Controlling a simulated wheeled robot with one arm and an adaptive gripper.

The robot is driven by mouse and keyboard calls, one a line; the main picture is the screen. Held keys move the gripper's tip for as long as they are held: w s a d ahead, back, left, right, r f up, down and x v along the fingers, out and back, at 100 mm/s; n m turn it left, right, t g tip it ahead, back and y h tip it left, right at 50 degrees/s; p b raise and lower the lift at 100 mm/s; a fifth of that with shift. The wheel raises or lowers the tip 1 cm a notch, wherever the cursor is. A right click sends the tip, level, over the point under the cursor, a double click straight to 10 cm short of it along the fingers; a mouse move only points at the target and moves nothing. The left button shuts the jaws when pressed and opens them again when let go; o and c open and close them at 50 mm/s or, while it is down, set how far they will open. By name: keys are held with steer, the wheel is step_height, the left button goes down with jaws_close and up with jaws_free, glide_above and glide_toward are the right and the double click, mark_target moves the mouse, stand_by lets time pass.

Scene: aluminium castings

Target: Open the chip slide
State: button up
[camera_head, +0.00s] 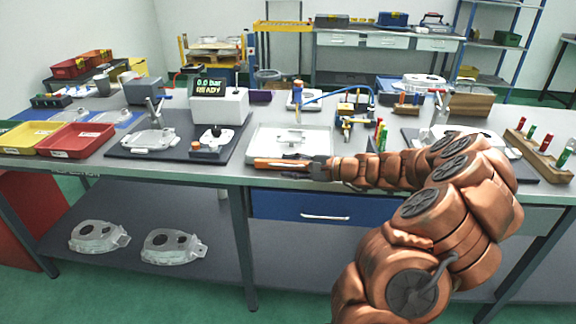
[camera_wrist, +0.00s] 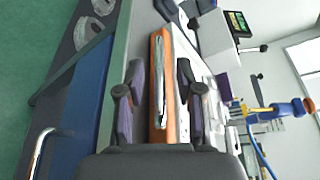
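A long orange strip (camera_head: 282,162) lies along the bench's front edge, before a white tray (camera_head: 290,138). In the wrist view the orange strip (camera_wrist: 169,75) carries a slim silvery bar (camera_wrist: 159,85); this looks like the slide's front and handle. The strip sits close against the tray, and no gap shows. My gripper (camera_head: 290,166) reaches in from the right at bench-top height. In the wrist view my gripper (camera_wrist: 158,80) is open, its two dark fingers on either side of the strip and bar, with gaps between. I cannot tell whether either finger touches.
A blue drawer (camera_head: 315,207) with a bar handle sits under the bench top, below my gripper. A dark mat with a casting (camera_head: 150,140) and a readout box (camera_head: 220,103) stand left. Castings (camera_head: 172,246) lie on the lower shelf.

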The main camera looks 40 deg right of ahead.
steer(key=shift+w+a+f, duration=0.15)
steer(key=shift+w+a, duration=0.1)
steer(key=shift+w, duration=0.2)
jaws_close()
stand_by(0.5)
